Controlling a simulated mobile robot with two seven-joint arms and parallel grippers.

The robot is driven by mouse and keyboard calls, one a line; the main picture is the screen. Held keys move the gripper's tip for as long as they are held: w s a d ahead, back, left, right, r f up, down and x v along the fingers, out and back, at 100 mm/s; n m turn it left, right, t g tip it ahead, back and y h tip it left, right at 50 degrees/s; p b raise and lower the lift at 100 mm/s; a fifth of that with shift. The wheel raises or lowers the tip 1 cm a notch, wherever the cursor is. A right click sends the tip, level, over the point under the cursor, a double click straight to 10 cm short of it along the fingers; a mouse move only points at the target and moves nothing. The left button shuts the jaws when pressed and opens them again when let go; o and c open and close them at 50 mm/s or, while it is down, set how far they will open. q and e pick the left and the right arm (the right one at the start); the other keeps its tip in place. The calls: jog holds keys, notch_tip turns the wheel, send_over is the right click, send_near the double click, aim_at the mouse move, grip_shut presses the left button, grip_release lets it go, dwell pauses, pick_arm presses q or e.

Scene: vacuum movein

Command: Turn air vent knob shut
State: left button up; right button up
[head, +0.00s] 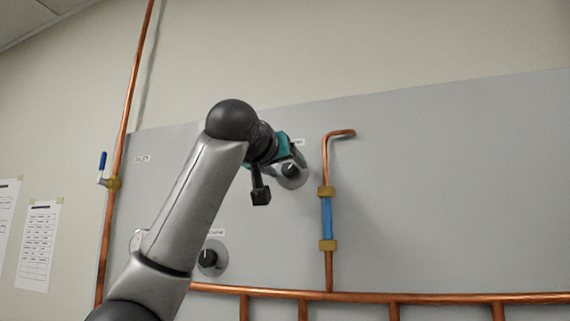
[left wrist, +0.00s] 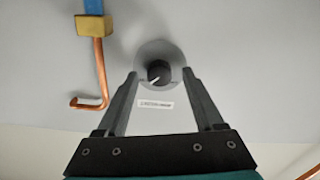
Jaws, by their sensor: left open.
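A black round knob (head: 291,170) sits on a grey round plate on the grey wall panel, under a small white label (head: 298,142) that is too small to read surely. In the left wrist view the knob (left wrist: 159,71) shows a white pointer mark slanting to the lower left. My left gripper (head: 294,163) is in front of this knob, partly covering it in the head view. Its two fingers (left wrist: 160,75) are open, one on either side of the knob in the picture, with visible gaps. Whether the tips reach around it, I cannot tell. My right gripper is not in view.
A second black knob (head: 208,258) is lower left, partly near my arm. A copper pipe with a blue section (head: 327,218) rises right of the upper knob. A blue-handled valve (head: 102,165) is on the left pipe. The panel's right side (head: 460,190) is clear.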

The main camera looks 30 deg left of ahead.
pick_arm(q)
grip_shut()
dwell(0.4)
dwell(0.4)
jog(key=n+b, duration=0.1)
jog(key=n, duration=0.3)
jog(key=shift+d+f+b, duration=0.1)
jog(key=shift+b, duration=0.3)
jog(key=n+b, duration=0.1)
jog(key=n, duration=0.8)
jog(key=shift+b, duration=0.35)
jog(key=shift+n, duration=2.5)
jog(key=shift+f, duration=0.1)
grip_release()
jog(key=shift+a, duration=0.2)
